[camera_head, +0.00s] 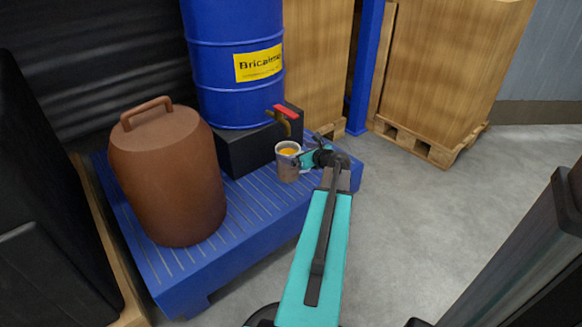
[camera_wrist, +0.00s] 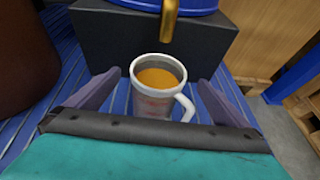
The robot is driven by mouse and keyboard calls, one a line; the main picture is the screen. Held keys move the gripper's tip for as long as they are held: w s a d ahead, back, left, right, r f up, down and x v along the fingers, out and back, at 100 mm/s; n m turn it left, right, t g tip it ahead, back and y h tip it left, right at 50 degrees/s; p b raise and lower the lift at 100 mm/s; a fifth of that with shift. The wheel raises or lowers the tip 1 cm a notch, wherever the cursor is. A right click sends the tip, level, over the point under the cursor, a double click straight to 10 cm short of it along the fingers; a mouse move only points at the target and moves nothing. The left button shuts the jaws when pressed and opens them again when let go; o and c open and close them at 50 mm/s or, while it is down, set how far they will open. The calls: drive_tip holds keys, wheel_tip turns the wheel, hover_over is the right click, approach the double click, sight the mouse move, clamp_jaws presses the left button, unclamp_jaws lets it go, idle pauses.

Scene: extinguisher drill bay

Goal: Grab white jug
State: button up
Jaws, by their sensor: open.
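The white jug (camera_head: 287,163) stands upright on the blue slatted platform, below the brass tap of the blue drum. It holds an orange-brown liquid. In the wrist view the jug (camera_wrist: 156,87) is in the middle, with its handle toward the lower right and faint red marks on its side. My gripper (camera_wrist: 152,94) is open, with one finger on each side of the jug and a visible gap to each. The jug's lower part is hidden behind the gripper's dark front edge. In the head view my gripper (camera_head: 303,160) is at the jug's right side, and its fingers are small there.
A blue drum (camera_head: 235,50) with a red-handled tap (camera_head: 284,118) stands on a black block (camera_head: 245,150). A brown lidded container (camera_head: 167,180) stands left on the blue platform (camera_head: 255,210). Boxes on pallets (camera_head: 440,75) are behind.

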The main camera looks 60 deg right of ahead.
drive_tip(key=shift+b+x, duration=1.6)
drive_tip(key=shift+x, duration=0.95)
drive_tip(key=shift+a, duration=0.1)
drive_tip(key=shift+c, duration=0.4)
drive_tip(key=c, duration=2.1)
drive_tip(key=shift+w+r, duration=0.1)
drive_tip(key=shift+r, duration=0.1)
